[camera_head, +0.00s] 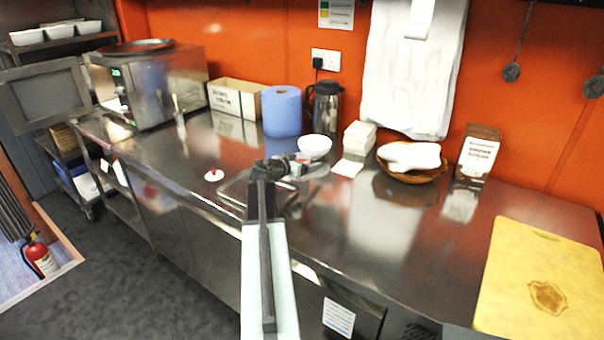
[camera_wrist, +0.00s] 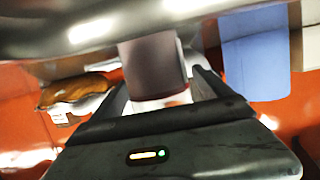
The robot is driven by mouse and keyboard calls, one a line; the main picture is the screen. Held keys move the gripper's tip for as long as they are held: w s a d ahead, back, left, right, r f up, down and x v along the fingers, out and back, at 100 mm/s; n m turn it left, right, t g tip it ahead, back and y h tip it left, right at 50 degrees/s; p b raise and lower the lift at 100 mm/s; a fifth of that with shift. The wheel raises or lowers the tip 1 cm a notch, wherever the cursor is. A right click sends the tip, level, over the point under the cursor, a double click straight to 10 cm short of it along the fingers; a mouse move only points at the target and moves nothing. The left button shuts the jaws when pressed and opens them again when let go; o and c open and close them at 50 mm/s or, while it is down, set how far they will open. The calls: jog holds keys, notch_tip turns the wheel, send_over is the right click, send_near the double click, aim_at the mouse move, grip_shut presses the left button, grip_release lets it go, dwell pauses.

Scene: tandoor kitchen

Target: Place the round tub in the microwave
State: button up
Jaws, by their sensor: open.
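A white round bowl-like tub (camera_head: 314,146) is on the steel counter, just past my gripper (camera_head: 308,168). My gripper is open and low over the counter. The wrist view looks upside down; a grey-pink cylinder (camera_wrist: 152,62) shows between or beyond my open fingers (camera_wrist: 162,82). I cannot tell whether it is the tub or whether a finger touches it. The steel microwave (camera_head: 160,85) stands at the counter's far left end. Its door (camera_head: 48,95) is swung open to the left; its inside is mostly hidden.
A blue paper roll (camera_head: 282,112), a dark flask (camera_head: 326,105) and a cardboard box (camera_head: 235,98) stand behind the tub. A brown basket (camera_head: 411,168) and a carton (camera_head: 478,152) are to its right. A red-and-white item (camera_head: 213,175) lies left of my gripper. The counter before the microwave is largely clear.

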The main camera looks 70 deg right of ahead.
jog(key=shift+s+d+f, duration=0.15)
jog(key=shift+d+f, duration=0.05)
jog(key=shift+d, duration=0.35)
jog(key=shift+a+r, duration=0.1)
